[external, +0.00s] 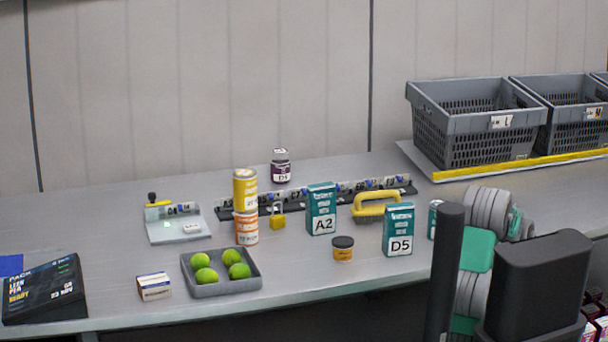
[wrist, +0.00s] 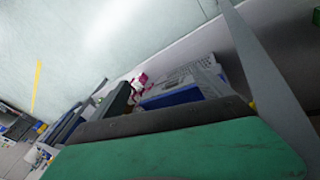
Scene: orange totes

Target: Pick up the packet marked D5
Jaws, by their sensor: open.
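The packet marked D5 (external: 399,224) is a teal and white box standing upright on the grey table, right of the middle in the external view. Its label faces the camera, and its front is unobstructed. A similar teal packet marked A2 (external: 321,212) stands to its left, apart from it. My arm is folded at the right, and my gripper's fingers cannot be made out in either view. I cannot make out the D5 packet in the wrist view, where a green and dark surface fills the lower part.
A yellow-handled brush (external: 377,204) lies behind the packets. A small dark-lidded jar (external: 343,251) stands left of D5. Another small teal item (external: 433,219) is partly hidden by my arm.

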